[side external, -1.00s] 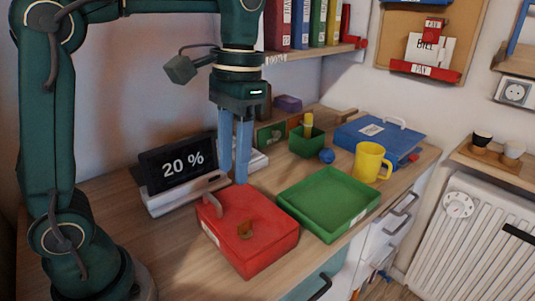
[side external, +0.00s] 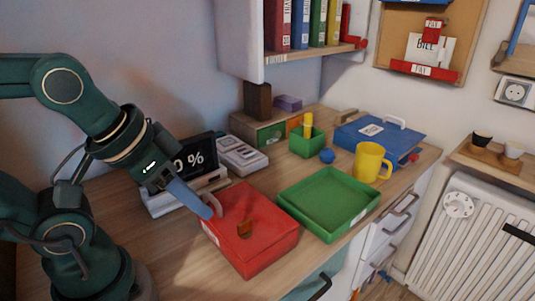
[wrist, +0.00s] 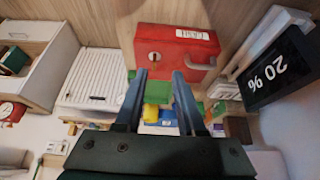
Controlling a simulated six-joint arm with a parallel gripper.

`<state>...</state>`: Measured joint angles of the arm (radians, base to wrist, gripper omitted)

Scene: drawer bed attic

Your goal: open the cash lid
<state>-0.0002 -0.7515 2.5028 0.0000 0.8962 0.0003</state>
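The red cash box (side external: 258,237) sits on the wooden desk with its lid down flat.
A green tray (side external: 330,203) stands right of the box, with a yellow mug (side external: 371,162) and blue case (side external: 378,137) behind. A screen stand (side external: 183,196) is behind my gripper; a card terminal (side external: 241,155) is beyond it. The desk's front left is clear.

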